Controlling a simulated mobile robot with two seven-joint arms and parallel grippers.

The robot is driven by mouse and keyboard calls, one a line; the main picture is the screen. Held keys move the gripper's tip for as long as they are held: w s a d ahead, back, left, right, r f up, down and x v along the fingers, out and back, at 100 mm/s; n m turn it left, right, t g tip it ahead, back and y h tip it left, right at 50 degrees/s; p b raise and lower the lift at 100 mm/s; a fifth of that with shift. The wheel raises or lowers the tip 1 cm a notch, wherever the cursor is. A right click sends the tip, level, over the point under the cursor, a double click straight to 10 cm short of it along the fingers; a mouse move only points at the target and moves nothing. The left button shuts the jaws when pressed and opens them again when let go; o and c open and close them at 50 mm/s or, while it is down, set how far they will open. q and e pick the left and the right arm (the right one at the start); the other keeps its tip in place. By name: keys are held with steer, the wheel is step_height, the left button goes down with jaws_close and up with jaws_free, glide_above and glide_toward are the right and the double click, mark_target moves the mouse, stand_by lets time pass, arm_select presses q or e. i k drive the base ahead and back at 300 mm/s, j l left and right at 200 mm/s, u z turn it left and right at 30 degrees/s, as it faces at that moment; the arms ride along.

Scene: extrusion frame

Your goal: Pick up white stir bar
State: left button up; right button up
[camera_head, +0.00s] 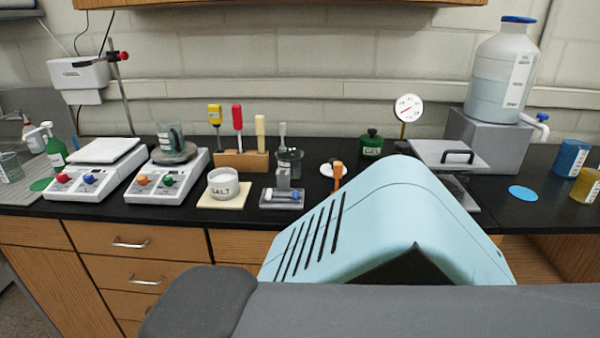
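A small grey tray (270,204) sits on the black counter near its front edge, left of the picture's middle. A small white bar-like piece, which looks like the white stir bar (284,196), lies in it, with a bit of blue beside it. It is too small to make out clearly. A grey block stands at the tray's back. Neither of my grippers is in view; large light-blue and dark grey parts, apparently my own body, fill the lower middle and right and hide part of the counter.
A salt tub (223,183) stands just left of the tray on a pale pad. Two hotplates (165,178) are further left. An orange-handled item (338,174) stands to the right.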

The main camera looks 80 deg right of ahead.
mark_target(268, 197)
steer(key=z, duration=2.25)
steer(key=i+l, duration=0.15)
steer(key=l, duration=0.3)
steer(key=i+l, duration=0.1)
steer(key=l, duration=0.4)
steer(key=i+l+u, duration=0.1)
steer(key=l, duration=0.35)
steer(key=i+l, duration=0.15)
steer(key=l, duration=0.3)
steer(key=i+l, duration=0.15)
steer(key=l, duration=0.35)
